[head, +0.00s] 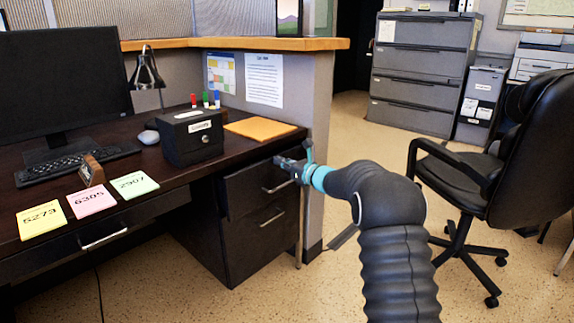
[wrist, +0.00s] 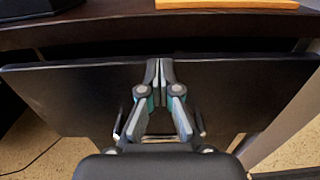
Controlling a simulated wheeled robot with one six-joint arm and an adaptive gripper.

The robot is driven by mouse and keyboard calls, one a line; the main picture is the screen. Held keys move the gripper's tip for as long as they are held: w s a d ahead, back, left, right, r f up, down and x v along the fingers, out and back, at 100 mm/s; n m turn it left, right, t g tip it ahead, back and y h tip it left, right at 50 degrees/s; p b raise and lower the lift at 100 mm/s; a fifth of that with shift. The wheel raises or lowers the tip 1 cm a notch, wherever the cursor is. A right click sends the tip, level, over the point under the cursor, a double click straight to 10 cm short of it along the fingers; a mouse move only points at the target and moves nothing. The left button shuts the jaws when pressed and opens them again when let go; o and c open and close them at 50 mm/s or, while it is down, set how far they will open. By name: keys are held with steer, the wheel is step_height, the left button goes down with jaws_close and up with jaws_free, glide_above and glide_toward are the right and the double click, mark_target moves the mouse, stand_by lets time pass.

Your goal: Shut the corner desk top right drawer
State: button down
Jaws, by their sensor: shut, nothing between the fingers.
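The corner desk's top right drawer (head: 243,190) is a dark front with a metal handle (head: 276,187), under the right end of the desk top. In the wrist view its front (wrist: 70,95) spans most of the width, and a dark gap shows between its top edge and the desk edge, so it looks slightly open. My gripper (head: 281,162) is at the upper part of this front. In the wrist view the gripper (wrist: 159,70) has its fingertips together, empty, at the drawer's top edge, above the partly hidden handle. Whether the tips touch the front is unclear.
A lower drawer (head: 262,240) sits beneath. The desk top (head: 165,172) holds a black box (head: 191,137), an orange folder (head: 260,129) and sticky notes. A partition end (head: 318,140) stands right of the drawers. An office chair (head: 500,165) stands on the right, with open floor between.

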steer(key=shift+a, duration=0.4)
